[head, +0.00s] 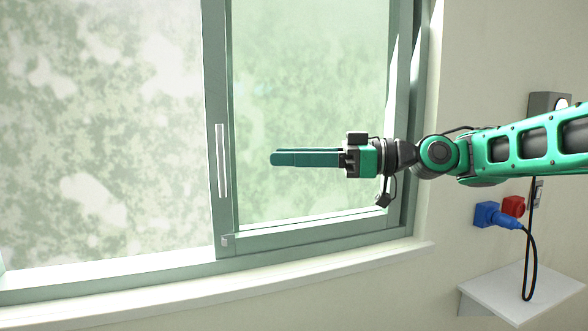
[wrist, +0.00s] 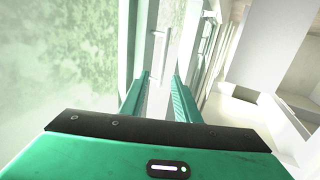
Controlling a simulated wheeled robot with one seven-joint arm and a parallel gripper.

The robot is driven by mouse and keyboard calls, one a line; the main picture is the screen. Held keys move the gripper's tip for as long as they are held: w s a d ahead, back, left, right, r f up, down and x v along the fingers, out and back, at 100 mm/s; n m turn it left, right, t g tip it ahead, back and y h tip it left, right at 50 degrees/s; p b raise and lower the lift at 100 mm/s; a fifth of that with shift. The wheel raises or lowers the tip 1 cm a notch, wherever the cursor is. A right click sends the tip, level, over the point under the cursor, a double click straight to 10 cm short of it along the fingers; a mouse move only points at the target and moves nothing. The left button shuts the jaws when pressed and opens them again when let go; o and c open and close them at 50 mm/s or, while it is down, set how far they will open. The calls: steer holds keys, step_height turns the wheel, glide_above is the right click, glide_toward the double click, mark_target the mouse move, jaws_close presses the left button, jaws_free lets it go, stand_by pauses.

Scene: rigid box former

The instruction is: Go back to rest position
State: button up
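My gripper (head: 272,158) extends to the left in front of the right-hand window pane (head: 310,90). In the wrist view, the two green fingers of my gripper (wrist: 162,76) stand apart with nothing held between them. A pale vertical handle (head: 222,160) is on the grey-green frame left of my fingertips, with a visible gap in the head view. The handle also shows beyond the fingertips in the wrist view (wrist: 158,52). The gripper's distance from the glass is hard to tell.
A pale sill (head: 330,258) runs below the window. On the wall at right are a blue plug (head: 487,214) with a black cable, a red socket (head: 513,206) and a grey box (head: 548,103). A small white shelf (head: 500,292) juts out below them.

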steer(key=w+d+f+m+t+h, duration=0.4)
steer(key=d+f+m+h, duration=0.4)
steer(key=f, duration=0.5)
steer(key=s+d+f+m+h, duration=0.1)
steer(key=d+f+h, duration=0.1)
steer(key=d+f, duration=0.4)
steer(key=s+d+f+m+h, duration=0.1)
steer(key=d+f+m+h, duration=0.15)
steer(key=d, duration=0.55)
steer(key=s+d+f+m+g+h, duration=0.1)
steer(key=s+d+f+m, duration=0.3)
steer(key=s+d, duration=0.3)
steer(key=s+d+f+m+g+h, duration=0.2)
steer(key=s+d+f+m, duration=0.2)
steer(key=s+d, duration=0.3)
steer(key=s+d+f+m+g+h, duration=0.2)
steer(key=s+d+f+m, duration=0.2)
steer(key=s, duration=1.1)
steer(key=d+f, duration=0.1)
steer(key=d, duration=0.2)
steer(key=shift+d, duration=0.4)
